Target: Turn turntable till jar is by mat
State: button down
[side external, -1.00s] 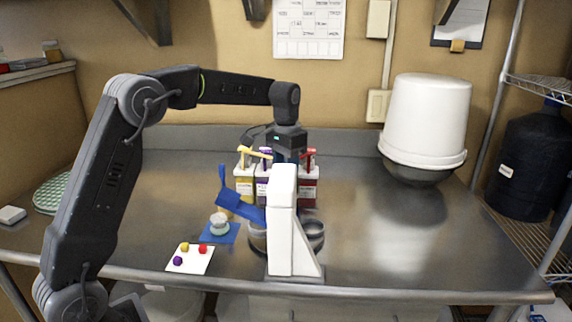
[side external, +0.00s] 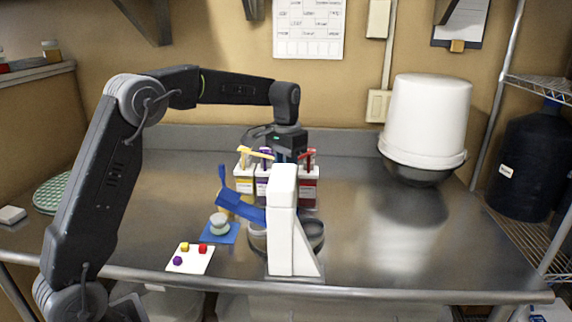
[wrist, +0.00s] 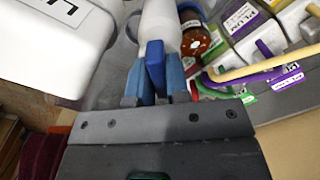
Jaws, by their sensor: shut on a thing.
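My gripper (wrist: 154,92) is shut on an upright dark blue piece (wrist: 155,60), with a blue-grey fingertip on each side. In the side external view, the white upright stand partly hides the gripper's lower end. A brown jar (wrist: 196,40) shows just beyond the fingers in the wrist view. A blue mat (side external: 232,239) lies on the bench left of the stand, with a small pale lidded pot (side external: 219,223) on it. A round metal rim (side external: 316,236) shows behind the stand; I cannot tell whether it is the turntable. An angled blue bar (side external: 240,208) sticks out left of the stand.
The white stand (side external: 283,220) is at the bench's front edge. Labelled containers (side external: 244,178) stand behind it. A white card (side external: 190,261) with small coloured cubes lies front left. A large white bucket (side external: 427,115) stands back right. The bench right of the stand is clear.

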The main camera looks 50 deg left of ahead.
jog(key=shift+n, duration=8.8)
jog(key=c, duration=1.1)
grip_release()
